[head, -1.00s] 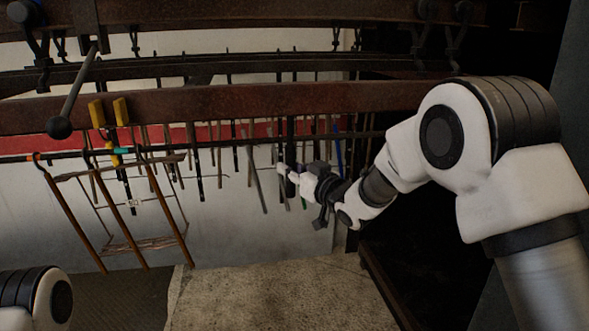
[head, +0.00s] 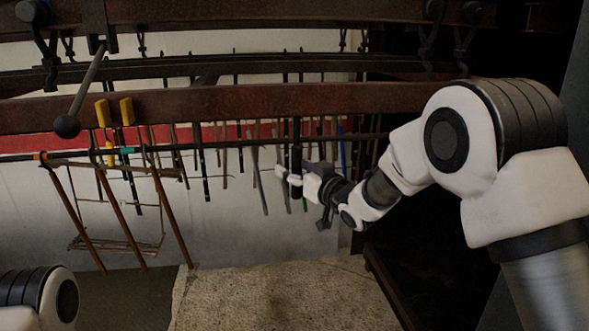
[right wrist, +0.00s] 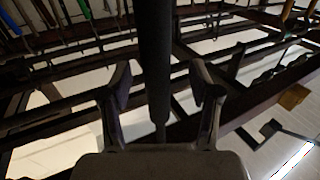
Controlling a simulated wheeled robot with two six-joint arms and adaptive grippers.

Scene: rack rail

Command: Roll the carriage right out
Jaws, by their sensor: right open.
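I cannot tell for sure which part is the carriage. A dark upright bar (head: 297,140) hangs below the rust-brown rail (head: 225,103) in the head view. My right gripper (head: 283,173) is beside its lower part there, small and partly hidden by my wrist. In the right wrist view a thick dark bar (right wrist: 156,60), narrowing to a thin rod low down, stands between the two spread fingers of the right gripper (right wrist: 160,95). The fingers are open, with gaps on both sides of the bar. My left gripper is out of view.
A rod with a black ball knob (head: 67,126) hangs at upper left. Several rods and tools hang behind, with a wooden-legged frame (head: 115,210) at left. A pale rough slab (head: 275,295) lies below.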

